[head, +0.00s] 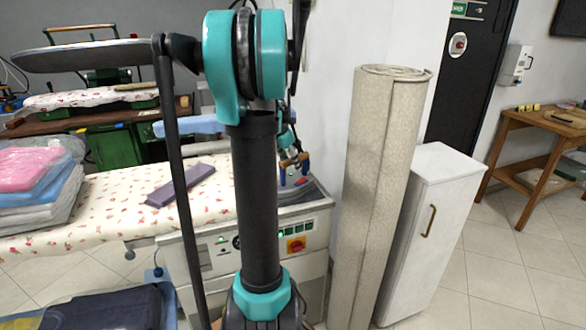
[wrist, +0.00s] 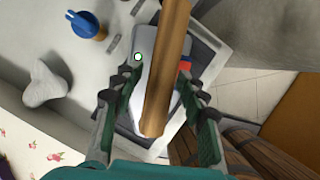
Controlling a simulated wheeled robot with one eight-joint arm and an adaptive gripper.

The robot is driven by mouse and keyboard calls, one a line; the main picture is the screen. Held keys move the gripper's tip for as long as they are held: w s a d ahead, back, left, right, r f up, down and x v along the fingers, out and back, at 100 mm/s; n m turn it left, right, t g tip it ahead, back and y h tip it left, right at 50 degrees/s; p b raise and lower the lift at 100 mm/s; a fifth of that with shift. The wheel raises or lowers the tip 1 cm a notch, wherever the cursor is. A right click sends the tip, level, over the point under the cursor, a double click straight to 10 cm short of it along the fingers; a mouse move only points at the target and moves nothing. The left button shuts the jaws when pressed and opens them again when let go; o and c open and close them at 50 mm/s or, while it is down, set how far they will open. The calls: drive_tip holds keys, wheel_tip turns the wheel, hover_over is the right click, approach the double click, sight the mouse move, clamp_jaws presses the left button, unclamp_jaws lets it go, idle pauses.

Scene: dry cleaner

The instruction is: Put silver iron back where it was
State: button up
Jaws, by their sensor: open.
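The silver iron (wrist: 143,45) sits on a dark pad (wrist: 205,55) at the right end of the ironing station. Its long wooden handle (wrist: 166,70) runs up between the fingers of my gripper (wrist: 157,70) in the wrist view. The fingers are open, one on each side of the handle, and I see no clear grip on it. The handle hides part of the iron's body. In the head view my gripper (head: 289,152) is small, above the station's right end, partly behind my own arm.
The ironing board (head: 110,200) with flowered cover holds a purple folded cloth (head: 180,184) and bagged laundry (head: 38,182). A rolled carpet (head: 385,190) and a white cabinet (head: 425,225) stand close on the right. A blue item (wrist: 86,24) is near the iron.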

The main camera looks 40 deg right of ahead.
drive_tip(key=v, duration=0.9)
drive_tip(key=shift+a+r, duration=0.1)
drive_tip(key=shift+r, duration=0.25)
drive_tip(key=s+a+f+m+t+y, duration=0.1)
drive_tip(key=s+a+f+m, duration=0.1)
drive_tip(key=a+f+m, duration=0.6)
drive_tip(key=s+a+f+m+t+y, duration=0.1)
drive_tip(key=a+f, duration=0.2)
drive_tip(key=a, duration=1)
drive_tip(key=s+a+f+m+t+y, duration=0.1)
drive_tip(key=s+a+f+m+y, duration=0.1)
drive_tip(key=s+a+f+m, duration=0.8)
drive_tip(key=s+a, duration=0.1)
drive_tip(key=a, duration=0.3)
drive_tip(key=shift+s+a+f+t, duration=0.25)
drive_tip(key=shift+s+f+t, duration=0.05)
drive_tip(key=shift+t, duration=0.1)
drive_tip(key=shift+d, duration=0.15)
